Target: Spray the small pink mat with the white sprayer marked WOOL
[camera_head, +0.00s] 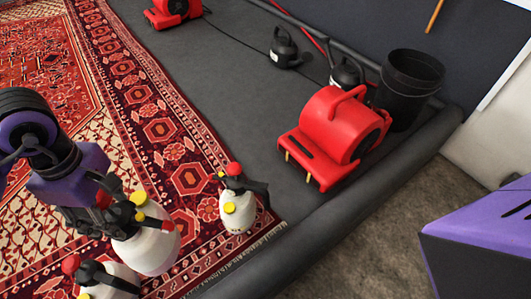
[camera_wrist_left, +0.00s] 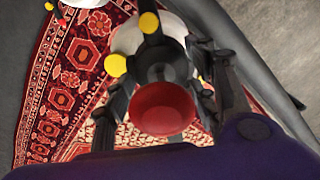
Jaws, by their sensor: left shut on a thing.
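My left gripper (camera_head: 98,213) is shut on the black neck of a white sprayer (camera_head: 152,250) with a red knob and yellow caps. In the left wrist view this sprayer (camera_wrist_left: 128,38) sits between the fingers, red knob towards the camera. It appears to be over the patterned rug; I cannot tell whether it touches it. A second white sprayer (camera_head: 238,212) stands to the right near the rug's edge. A third sprayer (camera_head: 108,281) is at the bottom left, partly cut off. No WOOL marking can be read on any of them. No small pink mat is in view. My right gripper is not in view.
A large red patterned rug (camera_head: 176,155) covers the left. A red blower (camera_head: 335,138) and a black bucket (camera_head: 410,88) stand on the grey floor, with another red blower (camera_head: 172,12) farther back. A thick dark rim (camera_head: 350,215) borders the pit.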

